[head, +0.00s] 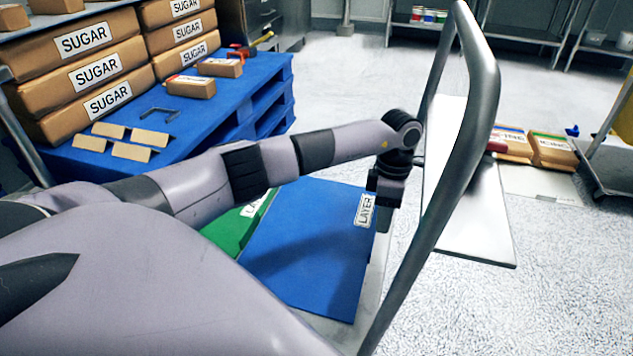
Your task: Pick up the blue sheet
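The blue sheet (315,240) lies flat at the lower middle of the head view, with a white label reading "LAYER" near its right edge. It partly covers a green sheet (232,228) on its left. My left arm reaches across from the left. My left gripper (384,212) points down at the blue sheet's right edge, beside the label. Its fingers are small and dark, and I cannot tell whether they are open or shut or touch the sheet. My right gripper is not in view.
A metal handle rail (455,165) rises just right of my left gripper. A white board (470,210) lies beyond it. A blue pallet (225,100) with brown sugar bags (95,85) stands at the upper left. Brown packages (550,150) lie at the right. Floor is clear at lower right.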

